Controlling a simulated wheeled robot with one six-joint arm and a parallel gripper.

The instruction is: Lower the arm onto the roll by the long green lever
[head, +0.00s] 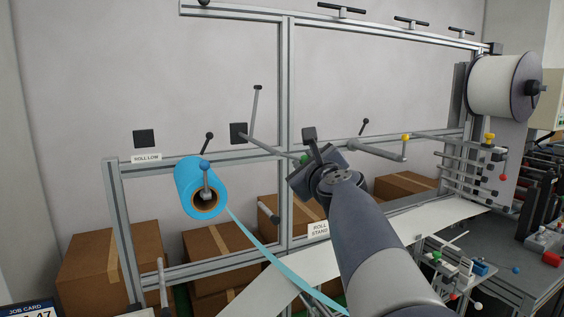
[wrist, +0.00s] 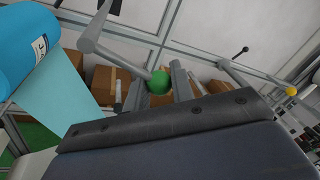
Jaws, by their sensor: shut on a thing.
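The long lever (head: 270,146) is a grey rod running down to the right from a dark pivot block (head: 239,132) on the frame. Its green ball end (head: 303,159) is at my gripper (head: 311,160). In the wrist view the green ball (wrist: 159,82) sits beside my fingertips (wrist: 184,82). My gripper is shut on the lever's green end; the exact contact is partly hidden. A thin grey arm (head: 255,112) stands nearly upright from the pivot block, clear of the roll. The blue roll (head: 203,186) hangs on the frame at left; it also shows in the wrist view (wrist: 22,55).
A blue web (head: 262,248) runs down from the roll behind my arm. A short dark-knobbed lever (head: 209,145) stands above the roll. A yellow-knobbed bar (head: 405,138) is to the right. Cardboard boxes (head: 100,262) stand behind the aluminium frame (head: 285,100).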

